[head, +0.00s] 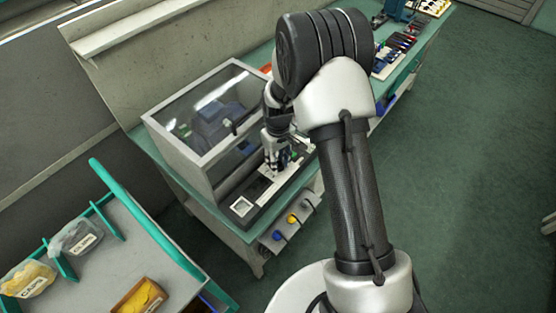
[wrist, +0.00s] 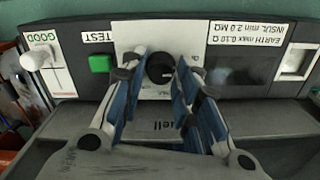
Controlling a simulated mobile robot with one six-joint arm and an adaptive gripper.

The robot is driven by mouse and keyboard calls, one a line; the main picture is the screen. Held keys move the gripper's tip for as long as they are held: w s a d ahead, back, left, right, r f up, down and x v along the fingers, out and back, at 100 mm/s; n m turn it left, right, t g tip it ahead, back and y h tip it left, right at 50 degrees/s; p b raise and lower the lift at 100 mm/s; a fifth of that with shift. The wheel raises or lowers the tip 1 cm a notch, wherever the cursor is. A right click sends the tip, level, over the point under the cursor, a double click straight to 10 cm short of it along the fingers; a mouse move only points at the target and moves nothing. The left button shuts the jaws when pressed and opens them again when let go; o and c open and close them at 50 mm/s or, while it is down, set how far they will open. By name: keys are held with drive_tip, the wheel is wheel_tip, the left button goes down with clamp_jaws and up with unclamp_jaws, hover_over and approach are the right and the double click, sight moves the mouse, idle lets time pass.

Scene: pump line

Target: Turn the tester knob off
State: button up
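The tester knob (wrist: 160,68) is a round black knob on a pale plate of the dark tester panel (wrist: 235,108) in the wrist view. My gripper (wrist: 161,80) has its blue-padded fingers on either side of the knob, with the tips close to its edges. I cannot tell whether the pads press on it. The fingers hide part of the plate and its lettering, so the knob's setting is not readable. In the head view my gripper (head: 278,168) points down at the panel (head: 262,208), and the knob is hidden there.
A green TEST button (wrist: 100,64) and a white lever (wrist: 37,57) by the GOOD label lie left of the knob. A white-framed square (wrist: 297,62) is at the right. In the head view a clear-topped cabinet (head: 170,150) stands directly behind the panel. A grey parts cart (head: 110,250) is lower left.

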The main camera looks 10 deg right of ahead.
drive_tip(key=shift+o, duration=1)
wheel_tip(320, 180, up, 12)
